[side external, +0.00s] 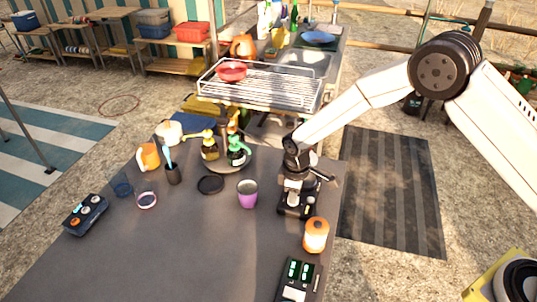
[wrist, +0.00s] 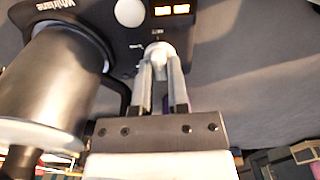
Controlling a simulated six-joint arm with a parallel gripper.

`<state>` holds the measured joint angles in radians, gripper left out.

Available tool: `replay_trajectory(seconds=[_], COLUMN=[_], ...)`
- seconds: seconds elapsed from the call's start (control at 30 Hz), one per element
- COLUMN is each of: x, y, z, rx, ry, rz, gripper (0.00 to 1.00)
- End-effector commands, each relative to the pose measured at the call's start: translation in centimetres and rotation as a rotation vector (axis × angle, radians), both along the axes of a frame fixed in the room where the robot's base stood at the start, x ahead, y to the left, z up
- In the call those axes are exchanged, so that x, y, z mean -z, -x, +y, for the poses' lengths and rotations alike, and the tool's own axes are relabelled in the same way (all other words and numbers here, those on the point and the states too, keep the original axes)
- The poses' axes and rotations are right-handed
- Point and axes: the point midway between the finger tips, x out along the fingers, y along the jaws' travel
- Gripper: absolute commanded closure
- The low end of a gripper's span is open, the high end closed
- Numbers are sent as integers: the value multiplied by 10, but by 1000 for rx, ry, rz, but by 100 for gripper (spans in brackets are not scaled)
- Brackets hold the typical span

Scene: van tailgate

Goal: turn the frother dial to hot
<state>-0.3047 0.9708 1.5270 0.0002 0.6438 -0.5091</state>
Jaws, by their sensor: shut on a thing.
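The frother (wrist: 50,85) fills the left of the wrist view, a black base with a shiny metal jug. Its pale round dial (wrist: 158,52) is on the front panel, with small lettering around it too blurred to read. My gripper (wrist: 158,65) has both fingers closed around the dial, one on each side. The dial's pointer and setting cannot be made out. In the side view the dark frother (side external: 297,203) stands near the table's right edge, with my wrist down over it and the fingers hard to make out.
An orange-and-white canister (side external: 316,236) and a black box with green displays (side external: 297,282) stand in front of the frother. A purple cup (side external: 247,194) is to its left. A plate with pump bottles (side external: 238,152) is behind left. The table's (side external: 200,262) front middle is clear.

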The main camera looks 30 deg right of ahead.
Motion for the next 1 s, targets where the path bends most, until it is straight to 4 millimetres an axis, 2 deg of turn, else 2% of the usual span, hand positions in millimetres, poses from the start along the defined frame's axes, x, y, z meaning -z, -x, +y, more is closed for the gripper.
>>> replay_trajectory(seconds=[0.57, 0.6, 0.7, 1.0], x=[-1, -1, -1, 0], y=[0, 0, 0, 0], z=[0, 0, 0, 0], rx=[54, 54, 53, 51], ry=[-1, -1, -1, 0], rz=[-1, -1, -1, 0], gripper=[100, 74, 46, 46])
